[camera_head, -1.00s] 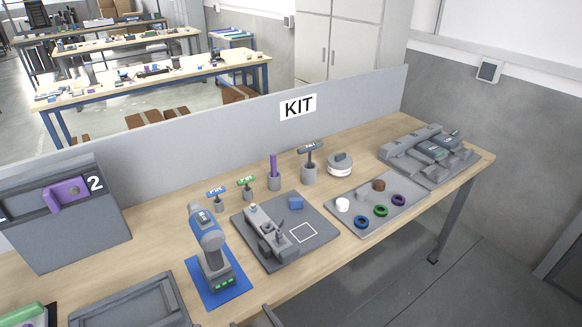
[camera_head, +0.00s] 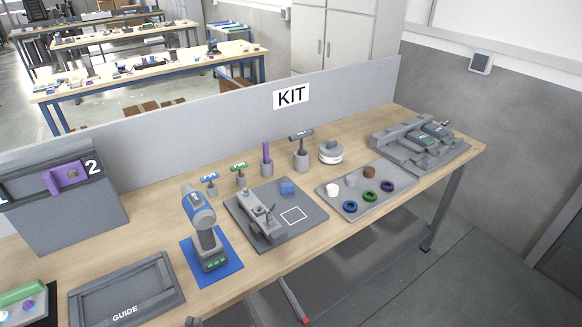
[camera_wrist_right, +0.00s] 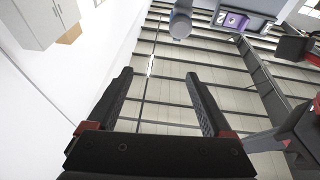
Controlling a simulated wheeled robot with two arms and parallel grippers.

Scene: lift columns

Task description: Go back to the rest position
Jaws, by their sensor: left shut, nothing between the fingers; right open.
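My right gripper (camera_wrist_right: 158,78) is open in the right wrist view. Its two black fingers stand apart with nothing between them, above a slatted pale surface. A dark part with red at the right edge of that view looks like my left gripper (camera_wrist_right: 298,48); it is partly cut off, and I see nothing held in it. In the head view, a dark bar with a red tip (camera_head: 292,300) shows at the bottom, in front of the table edge. It looks like part of one of my arms. Both hands appear clear of the objects on the table.
The table holds a grey guide tray (camera_head: 128,292), a drill (camera_head: 203,225) on a blue mat, a fixture plate (camera_head: 310,222), a tray of coloured rings (camera_head: 335,200) and a grey block assembly (camera_head: 415,145). A grey panel (camera_head: 75,225) stands at left. A low divider (camera_head: 200,122) runs behind.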

